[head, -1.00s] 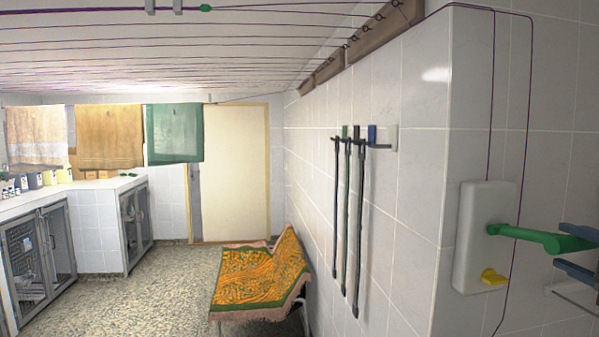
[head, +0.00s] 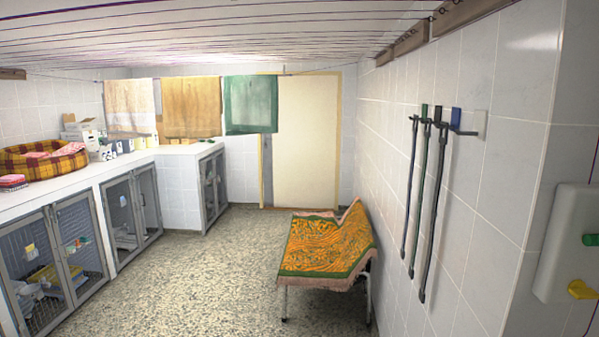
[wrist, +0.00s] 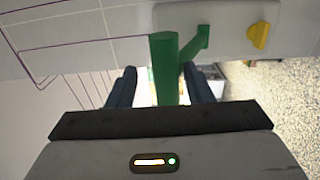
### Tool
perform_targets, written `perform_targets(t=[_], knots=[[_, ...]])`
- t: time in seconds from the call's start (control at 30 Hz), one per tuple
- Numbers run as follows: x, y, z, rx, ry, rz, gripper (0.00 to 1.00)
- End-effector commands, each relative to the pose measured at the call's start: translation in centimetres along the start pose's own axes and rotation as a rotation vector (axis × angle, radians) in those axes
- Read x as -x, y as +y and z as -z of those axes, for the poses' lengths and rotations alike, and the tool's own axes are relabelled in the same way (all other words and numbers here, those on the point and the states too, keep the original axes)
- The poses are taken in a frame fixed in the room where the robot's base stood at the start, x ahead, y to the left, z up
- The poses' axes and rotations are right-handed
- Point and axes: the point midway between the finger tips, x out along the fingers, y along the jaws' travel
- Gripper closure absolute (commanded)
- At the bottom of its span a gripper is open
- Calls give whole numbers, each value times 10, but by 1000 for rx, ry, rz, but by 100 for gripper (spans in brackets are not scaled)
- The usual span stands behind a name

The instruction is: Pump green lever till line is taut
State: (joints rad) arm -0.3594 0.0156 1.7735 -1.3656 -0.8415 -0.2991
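The green lever (wrist: 164,62) shows in the wrist view, joined to a white wall box (wrist: 228,12) with a yellow knob (wrist: 259,36). My gripper (wrist: 160,80) has its two dark blue fingers apart. The lever's grip lies between them, with a gap visible on either side. In the head view only a stub of the lever (head: 590,240) shows at the right edge, on the white box (head: 565,245); my gripper is outside that view. Dark purple lines (head: 250,42) run under the ceiling. Whether they are taut is hard to tell.
Leashes (head: 425,190) hang on the right wall. A bench with an orange cloth (head: 325,250) stands below. Kennels under a white counter (head: 90,185) line the left. The middle floor is clear.

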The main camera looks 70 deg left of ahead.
Motion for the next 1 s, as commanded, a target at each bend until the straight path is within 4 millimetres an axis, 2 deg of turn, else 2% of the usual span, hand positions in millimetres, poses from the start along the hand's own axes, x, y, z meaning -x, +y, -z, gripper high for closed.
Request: perform_targets(t=[0.1, 0.5, 1.0], knots=[[16, 1, 0, 3, -3, -2, 56], [62, -1, 0, 1, -2, 3, 56], [67, -2, 0, -1, 0, 5, 56]])
